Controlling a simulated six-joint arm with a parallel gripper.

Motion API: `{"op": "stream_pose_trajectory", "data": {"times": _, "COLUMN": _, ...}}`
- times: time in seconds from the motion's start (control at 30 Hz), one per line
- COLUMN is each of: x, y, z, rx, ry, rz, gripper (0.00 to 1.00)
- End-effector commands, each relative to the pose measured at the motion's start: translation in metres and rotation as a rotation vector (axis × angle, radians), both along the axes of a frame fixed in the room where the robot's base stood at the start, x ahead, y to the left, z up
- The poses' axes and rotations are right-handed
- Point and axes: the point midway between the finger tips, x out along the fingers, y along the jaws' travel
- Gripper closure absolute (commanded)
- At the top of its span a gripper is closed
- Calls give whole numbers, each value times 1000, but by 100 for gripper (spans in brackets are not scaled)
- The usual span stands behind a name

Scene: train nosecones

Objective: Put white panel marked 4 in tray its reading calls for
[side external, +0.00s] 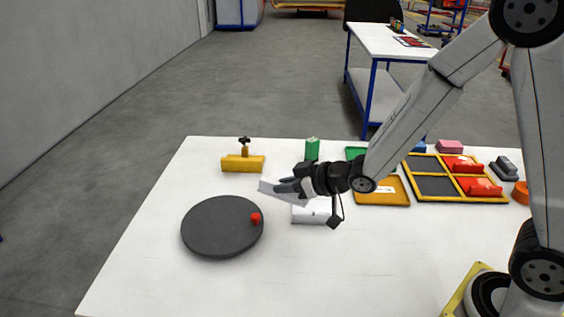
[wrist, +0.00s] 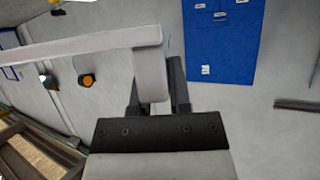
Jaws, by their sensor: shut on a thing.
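The white panel (side external: 273,187) is in my gripper (side external: 288,187), held in the air above the white table, right of and behind the round dark grey disc. It is tilted in the side external view. The panel's pale edge (wrist: 90,45) also shows in the wrist view, running left from between the dark fingers of my gripper (wrist: 157,80). The jaws are shut on it. I cannot read any mark or reading on it. An orange tray (side external: 367,198) with a white label lies right of my gripper. A green tray (side external: 355,152) is behind it, partly hidden by my arm.
The dark grey disc (side external: 215,228) has a red knob (side external: 256,218). A white flat object (side external: 312,213) lies below my gripper. A yellow block (side external: 236,164) with a black knob and a green block (side external: 312,147) stand behind. A yellow-framed tray (side external: 462,199) holds red pieces. The front table is clear.

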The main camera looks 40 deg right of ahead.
Motion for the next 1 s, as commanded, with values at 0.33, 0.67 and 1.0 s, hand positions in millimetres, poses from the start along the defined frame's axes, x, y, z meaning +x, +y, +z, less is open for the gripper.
{"op": "stream_pose_trajectory", "data": {"times": 0.33, "x": -4, "y": -58, "z": -5, "rx": -6, "ry": 13, "rz": -276, "gripper": 100}}
{"op": "stream_pose_trajectory", "data": {"times": 0.67, "x": -10, "y": -82, "z": -9, "rx": -13, "ry": 28, "rz": -393, "gripper": 100}}
{"op": "stream_pose_trajectory", "data": {"times": 1.0, "x": -9, "y": -84, "z": -9, "rx": -14, "ry": 29, "rz": -403, "gripper": 100}}
